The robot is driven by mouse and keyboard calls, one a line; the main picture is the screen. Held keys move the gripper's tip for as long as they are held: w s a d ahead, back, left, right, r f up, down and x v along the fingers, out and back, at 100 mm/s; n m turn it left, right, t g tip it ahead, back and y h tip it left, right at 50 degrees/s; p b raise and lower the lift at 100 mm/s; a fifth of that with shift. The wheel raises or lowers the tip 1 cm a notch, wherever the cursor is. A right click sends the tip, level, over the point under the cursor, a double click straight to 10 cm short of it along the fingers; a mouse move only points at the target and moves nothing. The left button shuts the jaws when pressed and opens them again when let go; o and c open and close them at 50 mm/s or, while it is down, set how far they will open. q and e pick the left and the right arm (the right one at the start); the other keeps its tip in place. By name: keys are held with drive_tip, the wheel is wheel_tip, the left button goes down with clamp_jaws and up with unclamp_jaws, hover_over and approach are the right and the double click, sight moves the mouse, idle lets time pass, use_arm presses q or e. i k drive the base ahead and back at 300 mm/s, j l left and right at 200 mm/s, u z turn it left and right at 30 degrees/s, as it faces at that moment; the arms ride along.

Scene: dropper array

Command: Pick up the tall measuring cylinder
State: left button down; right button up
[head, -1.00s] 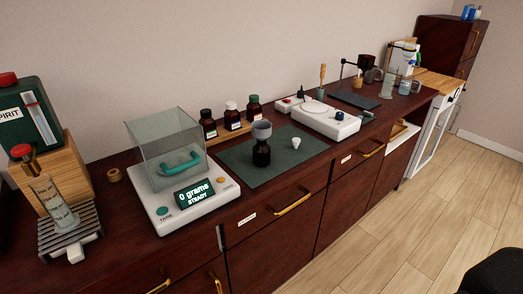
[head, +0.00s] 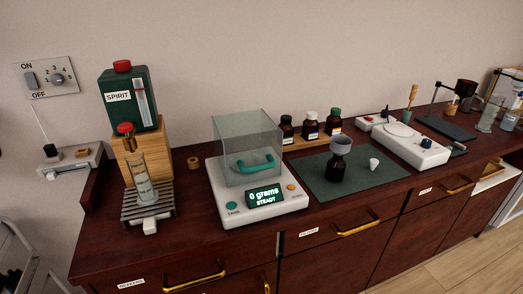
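A tall clear measuring cylinder (head: 141,180) with dark graduation marks stands upright at the left of the counter. It stands on a slatted metal drip tray (head: 162,209), below the red-capped tap (head: 125,128) of a green spirit container (head: 140,96) on a wooden block. Clear liquid seems to fill its lower part, but this is hard to tell. Other glassware, including a clear vessel (head: 488,114), stands at the far right, too small to read.
A balance (head: 235,208) with a glass cover reads 0 grams right of the drip tray. A dark bottle (head: 336,168) with a grey funnel stands on a green mat (head: 375,178). Counter in front of the tray is clear.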

sight(136, 162)
drive_tip(key=i+l+u, duration=0.2)
drive_tip(key=l, duration=0.25)
drive_tip(key=i+l+u, duration=0.2)
drive_tip(key=l, duration=0.25)
drive_tip(key=l+u, duration=0.15)
drive_tip(key=l, duration=0.3)
drive_tip(key=i+l+u, duration=0.2)
drive_tip(key=l, duration=0.3)
drive_tip(key=k+j, duration=0.05)
drive_tip(key=k, duration=0.05)
